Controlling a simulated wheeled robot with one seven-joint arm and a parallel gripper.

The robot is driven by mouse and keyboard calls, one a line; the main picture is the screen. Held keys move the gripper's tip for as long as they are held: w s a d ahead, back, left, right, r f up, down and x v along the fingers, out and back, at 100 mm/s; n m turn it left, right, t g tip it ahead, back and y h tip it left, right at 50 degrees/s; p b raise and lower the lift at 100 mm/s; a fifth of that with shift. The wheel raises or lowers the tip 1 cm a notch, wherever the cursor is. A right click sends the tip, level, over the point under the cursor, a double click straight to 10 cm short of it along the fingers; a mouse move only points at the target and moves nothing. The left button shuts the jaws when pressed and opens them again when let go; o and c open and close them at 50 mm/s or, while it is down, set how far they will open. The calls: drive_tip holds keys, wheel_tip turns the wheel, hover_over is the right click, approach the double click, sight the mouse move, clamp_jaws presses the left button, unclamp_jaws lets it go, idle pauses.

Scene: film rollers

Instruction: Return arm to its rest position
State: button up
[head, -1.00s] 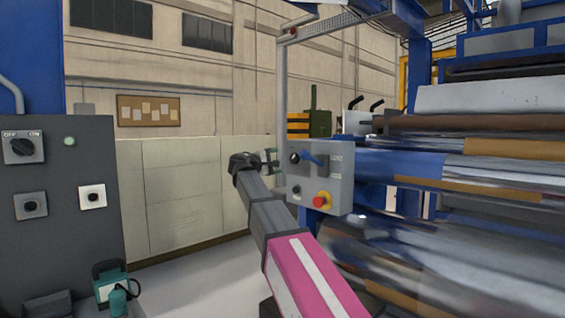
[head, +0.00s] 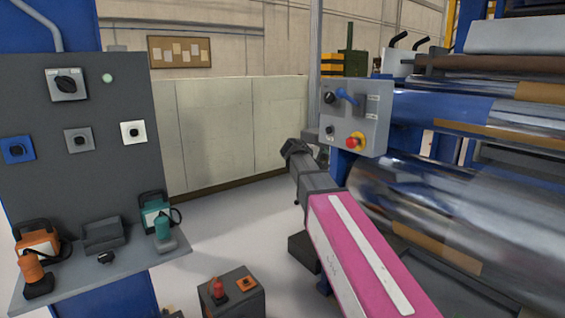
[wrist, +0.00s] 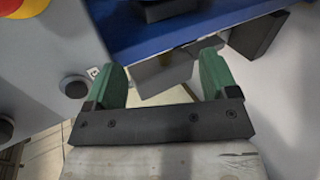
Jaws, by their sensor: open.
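My arm (head: 366,262), with a pink link and grey outer links, reaches forward from the bottom right of the head view. The fingers are hard to make out there. In the wrist view, the green fingers of my gripper (wrist: 158,75) are apart with nothing held between them. A grey panel face with round buttons (wrist: 50,75) lies close to their left.
The roller machine (head: 450,210) stands close on the arm's right. At left are a grey switch panel (head: 100,165) and a shelf (head: 140,262) with orange and teal devices. Open floor lies between.

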drive_tip(key=s+d+f+m+g+y, duration=0.2)
drive_tip(key=s+f, duration=0.4)
drive_tip(key=f, duration=0.5)
drive_tip(key=s+d+f+m+g+y, duration=0.1)
drive_tip(key=s+d+f+g+y, duration=0.15)
drive_tip(key=s+f, duration=0.6)
drive_tip(key=s+a+f+m+g+y, duration=0.1)
drive_tip(key=s+f+m+g+y, duration=0.2)
drive_tip(key=s+f, duration=1)
wheel_tip(320, 180, down, 4)
drive_tip(key=shift+a+r+m+y, duration=0.1)
drive_tip(key=shift+a+m+y, duration=0.3)
drive_tip(key=shift+m+y, duration=0.85)
